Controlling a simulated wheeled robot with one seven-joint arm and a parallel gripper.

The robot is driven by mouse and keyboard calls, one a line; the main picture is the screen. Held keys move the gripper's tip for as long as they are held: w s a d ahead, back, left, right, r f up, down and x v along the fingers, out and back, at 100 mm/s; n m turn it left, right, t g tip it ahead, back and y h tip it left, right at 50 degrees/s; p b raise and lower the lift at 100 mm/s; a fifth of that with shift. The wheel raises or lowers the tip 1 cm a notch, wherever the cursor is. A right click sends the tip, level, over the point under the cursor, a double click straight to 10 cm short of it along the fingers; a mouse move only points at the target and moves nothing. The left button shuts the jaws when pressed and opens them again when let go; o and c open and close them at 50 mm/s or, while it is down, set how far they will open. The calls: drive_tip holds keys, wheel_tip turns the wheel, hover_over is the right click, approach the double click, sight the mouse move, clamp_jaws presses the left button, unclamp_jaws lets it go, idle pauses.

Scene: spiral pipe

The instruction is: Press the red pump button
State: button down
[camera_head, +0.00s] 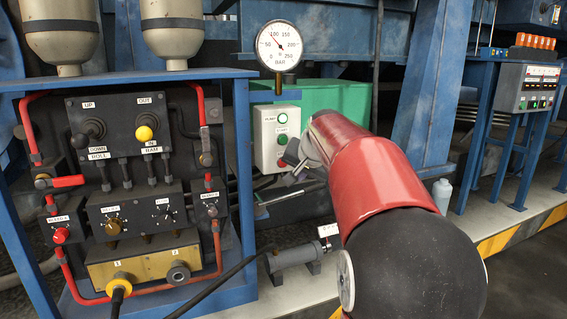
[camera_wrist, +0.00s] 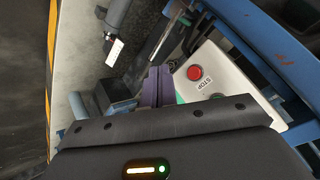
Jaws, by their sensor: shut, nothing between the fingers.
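The pump box (camera_head: 265,140) is a pale box with a lamp labelled PUMP and a green button below it in the head view. The red button (camera_wrist: 195,73), labelled STOP, shows on the pale box face in the wrist view. My gripper (camera_head: 289,163) is shut and empty, in front of the lower part of the box. In the wrist view its shut fingers (camera_wrist: 157,74) lie just left of the red button, apart from it in the picture. Contact with the box cannot be told.
A control panel (camera_head: 128,215) with levers, knobs and red pipes stands left of the box. A pressure gauge (camera_head: 279,46) rises above it. A grey cylinder (camera_head: 295,254) lies below the box.

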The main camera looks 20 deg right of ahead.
drive_tip(key=w+p, duration=0.3)
drive_tip(key=w, duration=0.3)
drive_tip(key=shift+w+p, duration=0.35)
drive_tip(key=shift+d, duration=0.1)
idle(1.6)
drive_tip(key=shift+w+p, duration=0.4)
drive_tip(key=shift+w+p, duration=0.35)
idle(0.5)
idle(0.3)
drive_tip(key=shift+s+b, duration=0.5)
drive_tip(key=shift+s, duration=0.3)
drive_tip(key=shift+s, duration=0.1)
